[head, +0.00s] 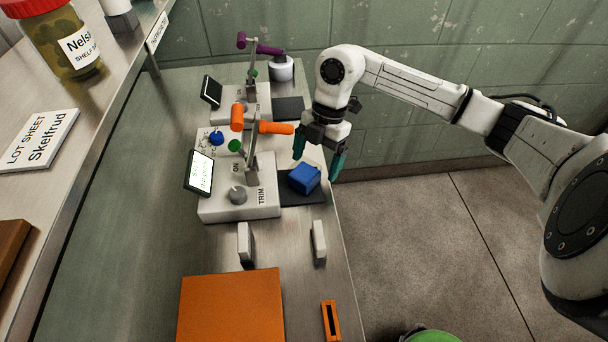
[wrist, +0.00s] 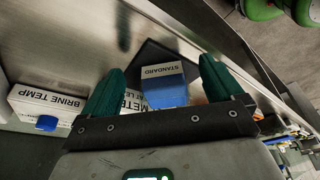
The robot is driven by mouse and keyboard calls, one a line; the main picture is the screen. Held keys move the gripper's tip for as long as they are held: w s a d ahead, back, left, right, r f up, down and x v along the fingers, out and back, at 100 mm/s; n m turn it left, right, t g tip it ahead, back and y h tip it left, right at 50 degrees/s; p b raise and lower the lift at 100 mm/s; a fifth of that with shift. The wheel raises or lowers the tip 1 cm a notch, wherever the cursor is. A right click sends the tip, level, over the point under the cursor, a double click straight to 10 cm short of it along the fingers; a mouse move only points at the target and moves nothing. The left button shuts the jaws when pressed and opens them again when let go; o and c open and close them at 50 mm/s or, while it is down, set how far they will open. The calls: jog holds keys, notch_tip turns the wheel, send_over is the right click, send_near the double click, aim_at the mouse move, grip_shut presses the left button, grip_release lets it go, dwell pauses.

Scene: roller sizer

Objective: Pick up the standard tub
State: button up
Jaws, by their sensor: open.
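The standard tub is a small blue block-like tub (head: 304,177) on a dark pad (head: 288,197) beside the white machine marked TRIM. In the wrist view the tub (wrist: 165,95) shows a white label reading STANDARD. My gripper (head: 317,164) has its green fingers apart, just above and behind the tub in the head view. In the wrist view the tub lies between and beyond the gripper fingers (wrist: 160,72). Nothing is held. Whether the fingers reach down beside the tub I cannot tell.
The white machine (head: 238,200) has an orange-handled lever (head: 262,127) and a small screen (head: 199,172). A second machine with a purple lever (head: 258,48) stands behind. Two pale upright posts (head: 319,241) and an orange board (head: 231,305) are in front. The bench edge is right of the tub.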

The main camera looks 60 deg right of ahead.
aim_at(303, 175)
jog(key=a, duration=0.3)
jog(key=a+p, duration=0.1)
jog(key=shift+w+a+r, duration=0.15)
jog(key=shift+w+a, duration=0.1)
jog(key=shift+a, duration=0.05)
jog(key=shift+a+f, duration=0.15)
jog(key=shift+f, duration=0.55)
jog(key=c, duration=1.2)
jog(key=shift+r, duration=0.15)
